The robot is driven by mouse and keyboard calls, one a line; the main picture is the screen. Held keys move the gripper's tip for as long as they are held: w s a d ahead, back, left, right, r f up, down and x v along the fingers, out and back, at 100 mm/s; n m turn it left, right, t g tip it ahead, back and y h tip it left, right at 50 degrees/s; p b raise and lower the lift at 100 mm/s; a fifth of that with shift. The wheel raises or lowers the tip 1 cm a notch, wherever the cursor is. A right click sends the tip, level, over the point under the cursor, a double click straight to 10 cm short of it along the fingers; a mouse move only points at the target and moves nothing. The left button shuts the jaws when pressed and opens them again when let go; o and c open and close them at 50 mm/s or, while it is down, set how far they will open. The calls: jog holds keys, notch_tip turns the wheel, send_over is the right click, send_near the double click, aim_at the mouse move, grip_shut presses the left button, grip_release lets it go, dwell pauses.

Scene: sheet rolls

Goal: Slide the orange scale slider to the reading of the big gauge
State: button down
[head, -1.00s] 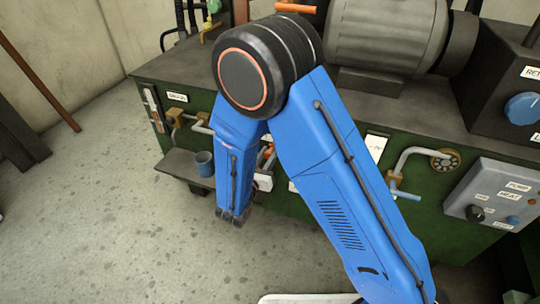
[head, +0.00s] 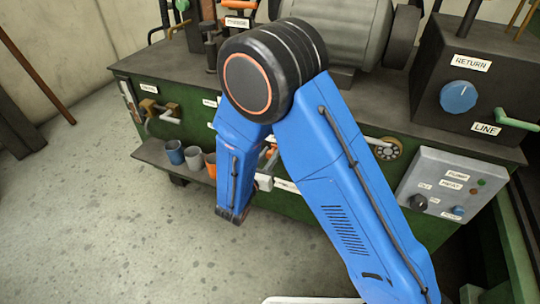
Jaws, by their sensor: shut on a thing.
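My gripper (head: 266,178) is small and mostly hidden behind my blue forearm, at the front face of the green machine. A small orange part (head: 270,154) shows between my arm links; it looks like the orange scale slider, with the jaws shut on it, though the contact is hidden. Its scale and reading cannot be made out. No big gauge can be identified in the head view.
A shelf (head: 148,151) with a blue cup (head: 175,153), a grey cup (head: 194,159) and an orange cup (head: 210,166) is left of my arm. A grey control panel (head: 440,186) and a blue dial (head: 457,97) are at the right. Floor at left is clear.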

jog(key=c, duration=1.4)
grip_release()
jog(key=shift+c, duration=0.2)
jog(key=v, duration=1.7)
jog(key=shift+s, duration=0.25)
